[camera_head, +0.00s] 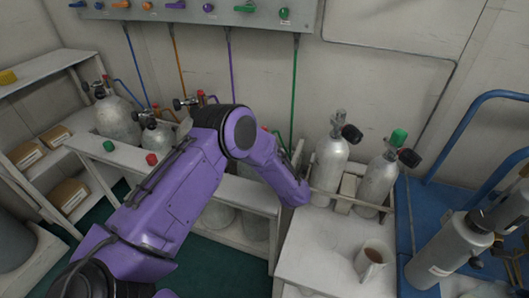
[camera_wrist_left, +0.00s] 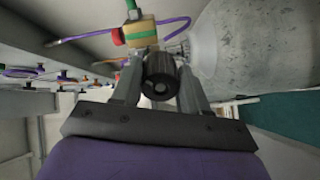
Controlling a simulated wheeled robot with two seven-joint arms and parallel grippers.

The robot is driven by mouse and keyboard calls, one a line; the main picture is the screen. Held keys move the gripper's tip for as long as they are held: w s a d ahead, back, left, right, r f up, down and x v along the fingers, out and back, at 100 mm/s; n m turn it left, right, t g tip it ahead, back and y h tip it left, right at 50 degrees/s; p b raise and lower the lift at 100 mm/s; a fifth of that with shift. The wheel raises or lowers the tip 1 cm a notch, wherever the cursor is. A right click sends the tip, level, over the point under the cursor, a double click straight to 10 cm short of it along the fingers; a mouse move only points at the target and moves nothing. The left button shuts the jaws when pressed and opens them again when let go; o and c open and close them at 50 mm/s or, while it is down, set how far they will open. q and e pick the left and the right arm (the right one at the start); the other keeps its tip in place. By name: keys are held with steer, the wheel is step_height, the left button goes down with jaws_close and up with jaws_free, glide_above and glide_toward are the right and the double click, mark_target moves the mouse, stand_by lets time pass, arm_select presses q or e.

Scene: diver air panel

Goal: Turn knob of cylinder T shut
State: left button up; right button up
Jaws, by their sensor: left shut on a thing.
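My left gripper (camera_wrist_left: 160,88) is shut on a black ribbed knob (camera_wrist_left: 161,74) in the left wrist view, one finger on each side of it. The knob is on the valve of a grey cylinder (camera_wrist_left: 250,50), which fills the upper right of that view. A valve fitting (camera_wrist_left: 140,32) with red, yellow and green parts is just beyond the knob. In the head view my purple left arm hides the gripped knob and most of that cylinder. No letter T can be read. My right gripper is in neither view.
Two grey cylinders (camera_head: 329,165) (camera_head: 377,182) stand in a rack right of my arm. More cylinders (camera_head: 118,118) stand at the left. A mug (camera_head: 370,258) is on the white bench (camera_head: 315,260). The wall panel (camera_head: 225,14) carries coloured knobs and hoses.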

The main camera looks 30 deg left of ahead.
arm_select(q)
steer(key=m, duration=0.4)
steer(key=shift+p, duration=0.35)
steer(key=shift+f+m, duration=0.1)
steer(key=shift+m, duration=2)
steer(key=o, duration=1)
steer(key=shift+o, duration=0.2)
steer(key=shift+w+r+p, duration=0.1)
steer(key=shift+r+p, duration=0.3)
steer(key=shift+r, duration=1.05)
steer(key=s+d+r+p, duration=0.1)
steer(key=s+d+r, duration=0.6)
steer(key=s+r, duration=0.3)
steer(key=shift+s+d, duration=0.15)
steer(key=shift+s, duration=0.95)
